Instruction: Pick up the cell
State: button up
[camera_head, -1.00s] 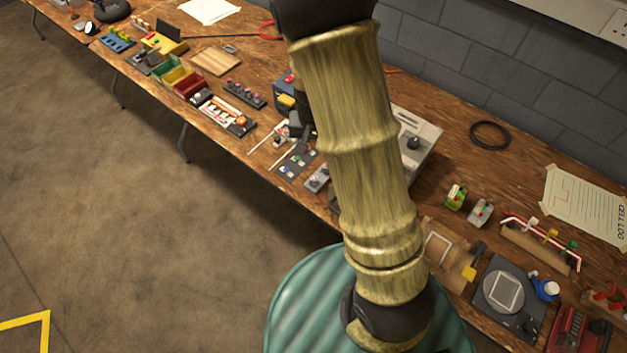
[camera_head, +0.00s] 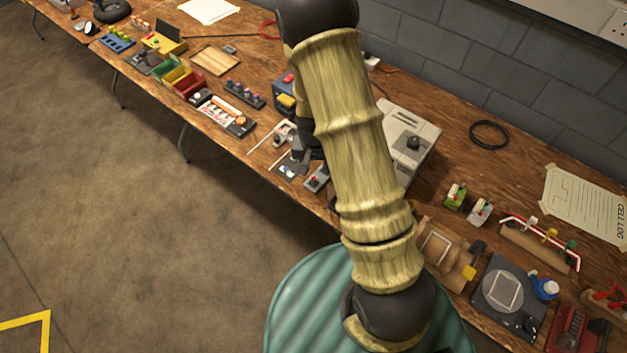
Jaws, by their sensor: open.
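My gripper (camera_head: 299,155) shows as a small dark shape beside my arm, low over a small dark tray (camera_head: 285,173) near the bench's front edge. My arm hides part of it. The tray holds small pale and bluish pieces, partly covered by the gripper. I cannot tell for sure which piece is the cell, and I see nothing held. The jaws are open, though the fingertips are too small to make out clearly.
A grey box with a black knob (camera_head: 414,144) stands right of my arm. A small grey unit with a red knob (camera_head: 316,178) sits right of the tray. Green and red bins (camera_head: 188,84) and a wooden board (camera_head: 215,59) are farther left. A brick wall (camera_head: 500,50) runs behind.

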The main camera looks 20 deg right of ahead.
aim_at(314, 177)
jog(key=shift+w+f, duration=0.2)
jog(key=shift+f, duration=1.05)
jog(key=shift+w+f+p, duration=0.1)
jog(key=shift+f+p, duration=0.55)
jog(key=shift+f, duration=1.95)
jog(key=shift+c, duration=0.5)
grip_shut()
